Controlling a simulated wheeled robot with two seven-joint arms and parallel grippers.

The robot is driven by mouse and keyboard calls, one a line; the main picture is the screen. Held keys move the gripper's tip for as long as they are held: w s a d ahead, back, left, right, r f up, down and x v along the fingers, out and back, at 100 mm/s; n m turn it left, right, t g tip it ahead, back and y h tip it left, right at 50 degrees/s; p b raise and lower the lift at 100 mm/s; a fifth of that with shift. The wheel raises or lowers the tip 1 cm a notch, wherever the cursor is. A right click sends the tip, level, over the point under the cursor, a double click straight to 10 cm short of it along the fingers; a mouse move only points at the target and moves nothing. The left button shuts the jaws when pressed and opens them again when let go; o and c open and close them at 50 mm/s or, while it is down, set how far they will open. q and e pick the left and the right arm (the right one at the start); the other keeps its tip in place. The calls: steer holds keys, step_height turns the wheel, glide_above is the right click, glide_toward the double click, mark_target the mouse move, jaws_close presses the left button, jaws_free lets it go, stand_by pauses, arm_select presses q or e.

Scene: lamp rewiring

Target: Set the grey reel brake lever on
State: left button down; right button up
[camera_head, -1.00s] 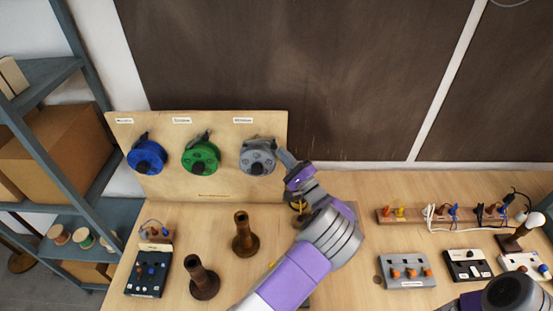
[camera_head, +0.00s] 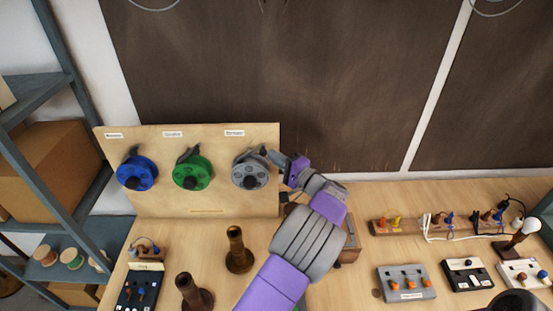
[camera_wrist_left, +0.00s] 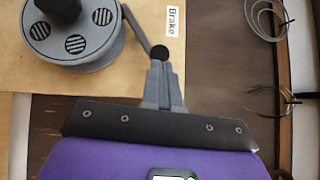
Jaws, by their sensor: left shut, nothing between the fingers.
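The grey reel (camera_head: 249,171) is mounted at the right of the upright wooden board (camera_head: 205,205). It also fills the upper left of the left wrist view (camera_wrist_left: 72,38). Its thin grey brake lever (camera_wrist_left: 137,30) slants out beside the rim to a black knob (camera_wrist_left: 160,52), near a "Brake" label (camera_wrist_left: 173,22). My left gripper (camera_head: 271,155) is at the upper right of the reel. In the left wrist view its shut fingers (camera_wrist_left: 159,70) are right at the knob; I cannot tell whether they touch it. My right gripper is not in view.
A blue reel (camera_head: 137,174) and a green reel (camera_head: 192,173) hang left of the grey one. Switch boxes (camera_head: 405,284) and a plug strip (camera_head: 440,221) lie to the right. A shelf stands at the left.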

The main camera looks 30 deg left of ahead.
arm_select(q)
steer(key=w+f+b+v, duration=0.1)
steer(key=w+b+v, duration=0.1)
steer(key=v, duration=1.1)
steer(key=shift+w+d+f+b, duration=0.25)
steer(key=shift+d+b, duration=0.1)
steer(key=shift+b, duration=0.1)
